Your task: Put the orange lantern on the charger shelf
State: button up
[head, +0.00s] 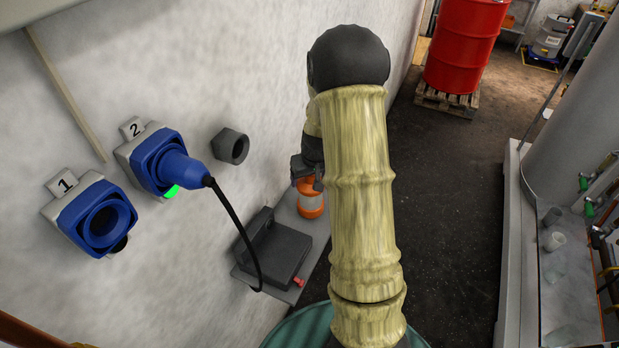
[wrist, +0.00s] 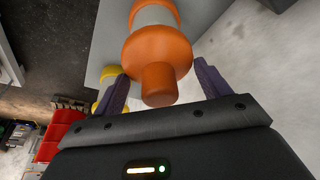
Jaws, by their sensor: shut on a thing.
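The orange lantern (head: 310,200) has an orange top and base with a pale middle. In the wrist view its orange top and knob (wrist: 158,60) fill the space between the two dark fingers. My gripper (head: 308,180) is shut on the lantern, and my arm hides part of it. The lantern is at the far end of a grey wall shelf (head: 290,295), which carries a dark grey charger-like block (head: 275,247). I cannot tell whether the lantern's base touches the shelf. The grey surface (wrist: 205,14) shows behind the lantern in the wrist view.
A small red item (head: 299,282) lies on the shelf's near edge. A black cable (head: 238,235) hangs from blue socket 2 (head: 150,160) down past the shelf. Yellow parts (wrist: 109,73) show beside the left finger. A red drum (head: 465,45) stands on a pallet farther off.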

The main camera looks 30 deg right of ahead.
jog(key=shift+f, duration=0.6)
jog(key=shift+f, duration=0.1)
jog(key=shift+f, duration=0.15)
jog(key=o, duration=1.6)
jog(key=shift+o, duration=0.2)
jog(key=shift+r, duration=0.45)
jog(key=b+v, duration=0.2)
jog(key=v, duration=0.9)
jog(key=shift+s+r, duration=0.2)
jog(key=shift+r, duration=0.1)
